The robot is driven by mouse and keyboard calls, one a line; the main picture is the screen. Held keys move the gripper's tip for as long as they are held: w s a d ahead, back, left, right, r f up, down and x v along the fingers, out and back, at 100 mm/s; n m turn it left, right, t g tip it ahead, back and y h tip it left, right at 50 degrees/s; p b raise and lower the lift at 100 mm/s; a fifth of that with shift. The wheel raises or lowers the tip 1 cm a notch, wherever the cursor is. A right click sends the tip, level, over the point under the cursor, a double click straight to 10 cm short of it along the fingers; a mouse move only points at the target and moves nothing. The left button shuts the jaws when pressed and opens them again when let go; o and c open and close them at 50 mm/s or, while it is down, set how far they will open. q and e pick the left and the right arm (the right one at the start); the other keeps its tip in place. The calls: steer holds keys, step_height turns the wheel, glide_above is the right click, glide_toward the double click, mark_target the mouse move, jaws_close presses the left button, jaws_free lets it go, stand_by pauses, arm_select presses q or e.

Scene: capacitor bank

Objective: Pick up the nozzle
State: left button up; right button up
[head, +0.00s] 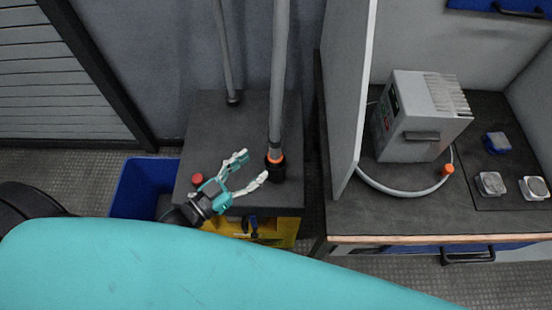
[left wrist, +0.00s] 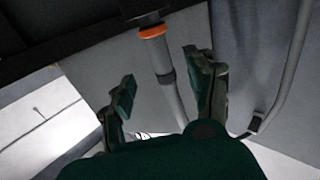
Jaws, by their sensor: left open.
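The nozzle (head: 276,160) appears to be the black end piece with an orange ring at the foot of a grey upright tube, standing on a dark cabinet top. In the left wrist view the orange ring (left wrist: 153,32) and the tube show between and beyond my fingers. My left gripper (head: 251,168) is open, just left of the nozzle, its fingers pointing toward it. No contact is visible. In the left wrist view the two fingertips (left wrist: 160,72) are apart with nothing held. My right gripper is not in view.
A thinner upright tube (head: 226,60) stands behind on the cabinet (head: 205,125). A red button (head: 197,179) is left of my gripper. A blue bin (head: 132,190) stands lower left. A grey panel (head: 350,95) divides off a workbench with a grey device (head: 418,115) and hose.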

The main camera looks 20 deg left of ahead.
mark_target(271, 153)
arm_select(q)
steer(key=x, duration=0.8)
steer(key=shift+w+d+f, duration=0.1)
steer(key=shift+w+f, duration=0.15)
steer(key=shift+w, duration=0.05)
jaws_close()
stand_by(0.6)
